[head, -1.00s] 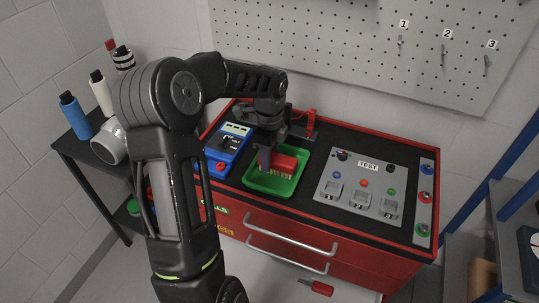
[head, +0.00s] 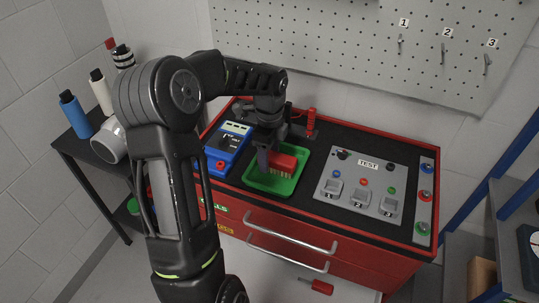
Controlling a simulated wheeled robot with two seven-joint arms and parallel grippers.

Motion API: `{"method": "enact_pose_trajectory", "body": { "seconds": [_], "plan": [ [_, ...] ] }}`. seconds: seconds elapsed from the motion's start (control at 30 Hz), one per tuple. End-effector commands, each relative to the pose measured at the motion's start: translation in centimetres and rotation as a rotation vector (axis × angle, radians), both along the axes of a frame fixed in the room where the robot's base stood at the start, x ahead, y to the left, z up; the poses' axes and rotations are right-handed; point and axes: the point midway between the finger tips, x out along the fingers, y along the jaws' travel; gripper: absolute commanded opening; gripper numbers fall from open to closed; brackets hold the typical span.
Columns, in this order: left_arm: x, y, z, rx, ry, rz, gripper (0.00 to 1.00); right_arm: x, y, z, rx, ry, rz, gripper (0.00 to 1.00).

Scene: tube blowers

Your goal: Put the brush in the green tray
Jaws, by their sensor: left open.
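The brush (head: 283,163) has a red back and pale bristles that point down. It is in the green tray (head: 262,187), toward the tray's middle. The tray lies on the black top of the red tool cabinet. My left gripper (head: 268,158) reaches down over the tray from above. One finger shows just left of the brush, and the jaws are open. Part of the brush's left end is hidden behind that finger. My right gripper is not in the view.
A grey test panel (head: 362,185) with buttons and switches is to the right. A red-handled tool (head: 311,121) stands behind the tray. A red screwdriver (head: 318,286) lies below the cabinet's drawer handles.

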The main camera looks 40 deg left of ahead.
Motion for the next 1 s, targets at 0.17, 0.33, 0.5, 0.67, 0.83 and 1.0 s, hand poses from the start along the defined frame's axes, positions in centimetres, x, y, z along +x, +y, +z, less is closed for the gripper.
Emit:
{"method": "enact_pose_trajectory", "body": {
  "seconds": [0.17, 0.33, 0.5, 0.67, 0.83, 1.0],
  "plan": [
    [0.2, 0.1, 2.2, 0.003, -0.006, -0.001, 0.62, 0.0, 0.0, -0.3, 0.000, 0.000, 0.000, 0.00],
    [0.2, 0.0, 5.7, 0.003, -0.007, 0.000, 0.62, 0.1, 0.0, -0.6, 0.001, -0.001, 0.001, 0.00],
    [0.1, 0.0, 9.2, 0.001, -0.006, -0.001, 0.62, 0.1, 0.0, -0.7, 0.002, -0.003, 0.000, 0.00],
    [0.1, 0.0, 11.2, 0.001, -0.004, 0.000, 0.62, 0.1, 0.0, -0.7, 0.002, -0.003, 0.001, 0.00],
    [0.0, 0.0, 11.8, 0.000, -0.001, 0.000, 0.62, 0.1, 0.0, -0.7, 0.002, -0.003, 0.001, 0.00],
    [0.0, 0.0, 11.8, 0.000, -0.001, 0.000, 0.62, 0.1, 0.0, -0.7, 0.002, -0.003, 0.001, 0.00]
  ]
}}
